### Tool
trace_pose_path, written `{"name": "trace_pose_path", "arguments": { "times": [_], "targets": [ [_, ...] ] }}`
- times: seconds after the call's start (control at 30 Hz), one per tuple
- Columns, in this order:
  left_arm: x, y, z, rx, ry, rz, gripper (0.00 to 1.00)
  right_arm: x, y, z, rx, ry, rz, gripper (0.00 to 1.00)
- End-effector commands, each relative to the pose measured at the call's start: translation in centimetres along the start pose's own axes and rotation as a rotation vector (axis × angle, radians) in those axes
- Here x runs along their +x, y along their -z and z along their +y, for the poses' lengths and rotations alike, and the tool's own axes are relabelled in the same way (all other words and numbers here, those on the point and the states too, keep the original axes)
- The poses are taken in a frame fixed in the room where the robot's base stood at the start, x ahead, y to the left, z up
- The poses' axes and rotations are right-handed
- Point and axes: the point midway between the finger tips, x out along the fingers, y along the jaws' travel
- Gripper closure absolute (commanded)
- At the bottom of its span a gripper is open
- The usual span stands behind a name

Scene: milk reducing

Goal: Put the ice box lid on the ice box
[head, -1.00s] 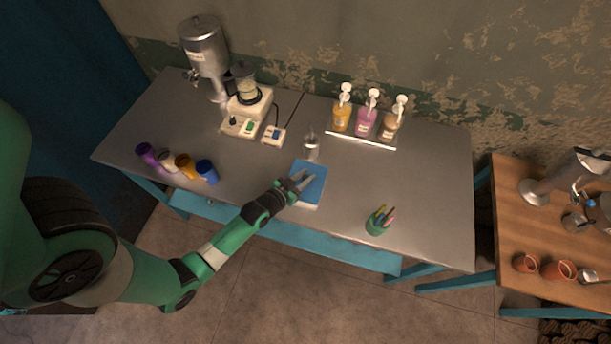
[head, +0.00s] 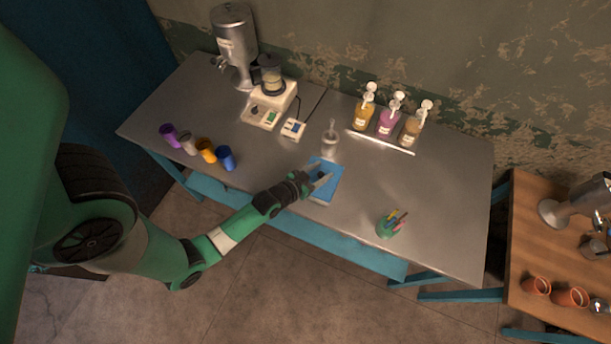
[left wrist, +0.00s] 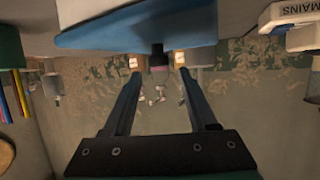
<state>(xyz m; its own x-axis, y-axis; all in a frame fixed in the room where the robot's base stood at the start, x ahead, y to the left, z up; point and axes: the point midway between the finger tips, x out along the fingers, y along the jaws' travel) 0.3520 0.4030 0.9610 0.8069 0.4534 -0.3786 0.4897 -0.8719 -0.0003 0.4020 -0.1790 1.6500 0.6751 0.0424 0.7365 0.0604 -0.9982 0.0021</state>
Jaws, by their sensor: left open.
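The ice box (head: 318,203) shows as a pale rim under a flat blue rectangle near the front middle of the steel table. This blue rectangle, which looks like the ice box lid (head: 323,193), covers the box; I cannot tell how it is seated. In the left wrist view the blue slab (left wrist: 120,32) crosses the top of the upside-down picture, with the pale box body beyond its edge. My left gripper (head: 324,176) is over the blue top in the head view. Its fingers (left wrist: 160,74) are spread and empty. A small dark knob-like thing shows between them, unclear. My right gripper is out of view.
A clear cup with a spoon (head: 330,142) stands just behind the box. A green pen holder (head: 388,229) is to the right, pump bottles (head: 387,122) behind, and colored cups (head: 226,158) to the left. A blender (head: 270,95) stands at the back left.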

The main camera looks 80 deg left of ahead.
Motion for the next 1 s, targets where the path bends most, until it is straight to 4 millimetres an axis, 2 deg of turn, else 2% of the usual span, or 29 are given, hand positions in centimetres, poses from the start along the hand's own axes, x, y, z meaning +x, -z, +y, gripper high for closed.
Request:
{"name": "trace_pose_path", "arguments": {
  "times": [0.2, 0.3, 0.43, 0.6, 0.93, 1.0],
  "targets": [
    [-5.8, -0.2, 0.0, -0.001, 0.001, -0.006, 0.42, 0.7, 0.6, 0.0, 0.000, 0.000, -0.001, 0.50],
    [-8.2, -0.3, 0.0, -0.002, 0.001, -0.006, 0.42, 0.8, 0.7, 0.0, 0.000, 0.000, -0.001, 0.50],
    [-10.3, -0.3, 0.0, -0.002, 0.000, -0.005, 0.42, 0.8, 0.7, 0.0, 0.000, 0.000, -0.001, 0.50],
    [-11.3, -0.2, 0.0, 0.000, 0.000, -0.002, 0.42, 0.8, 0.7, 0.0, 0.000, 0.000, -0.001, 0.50],
    [-11.3, -0.2, 0.0, 0.000, 0.000, -0.002, 0.42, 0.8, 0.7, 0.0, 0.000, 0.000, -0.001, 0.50],
    [-10.9, 0.5, 0.2, 0.003, -0.006, 0.011, 0.42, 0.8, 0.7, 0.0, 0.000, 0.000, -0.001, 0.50]
  ]
}}
